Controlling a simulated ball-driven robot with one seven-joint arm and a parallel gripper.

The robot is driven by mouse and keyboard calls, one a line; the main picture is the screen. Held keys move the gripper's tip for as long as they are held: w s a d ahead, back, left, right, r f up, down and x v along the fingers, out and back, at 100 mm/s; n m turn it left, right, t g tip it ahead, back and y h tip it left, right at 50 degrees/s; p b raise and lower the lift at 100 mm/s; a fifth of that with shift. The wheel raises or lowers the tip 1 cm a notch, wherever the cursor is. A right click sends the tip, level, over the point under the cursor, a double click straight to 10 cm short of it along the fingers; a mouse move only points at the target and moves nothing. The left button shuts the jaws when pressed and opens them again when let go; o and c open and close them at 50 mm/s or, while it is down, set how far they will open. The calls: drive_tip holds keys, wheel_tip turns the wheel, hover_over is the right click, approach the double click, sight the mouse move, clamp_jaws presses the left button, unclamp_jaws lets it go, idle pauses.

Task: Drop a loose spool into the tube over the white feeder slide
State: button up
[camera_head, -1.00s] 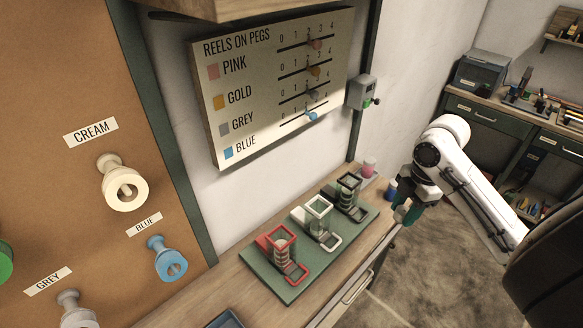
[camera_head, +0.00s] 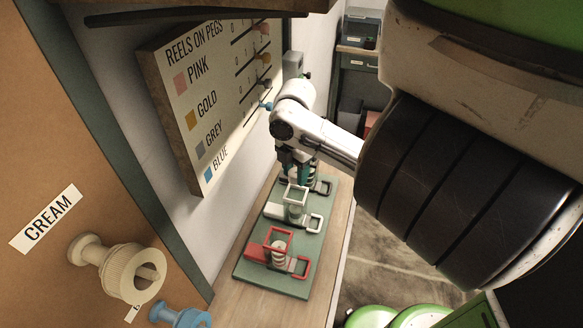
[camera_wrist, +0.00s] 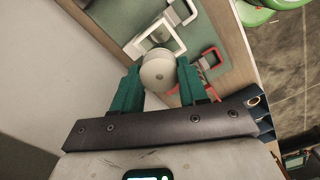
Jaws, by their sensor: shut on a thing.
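My gripper (camera_wrist: 160,74) is shut on a pale, whitish spool (camera_wrist: 158,70), held between its green fingers in the wrist view. The white feeder slide (camera_wrist: 148,40), with its square white tube rim (camera_wrist: 168,38), lies just beyond the spool. The spool overlaps the rim's near edge in that view; I cannot tell its height above it. In the head view my gripper (camera_head: 297,172) points down close above the white tube (camera_head: 296,211), and the spool in it cannot be made out.
The REELS ON PEGS board (camera_head: 205,100) hangs on the wall close left of my arm. A cream reel (camera_head: 120,268) is on a peg.

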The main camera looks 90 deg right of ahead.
drive_tip(key=shift+f, duration=2.65)
drive_tip(key=o, duration=1.1)
wheel_tip(320, 180, up, 11)
drive_tip(key=shift+f, duration=0.15)
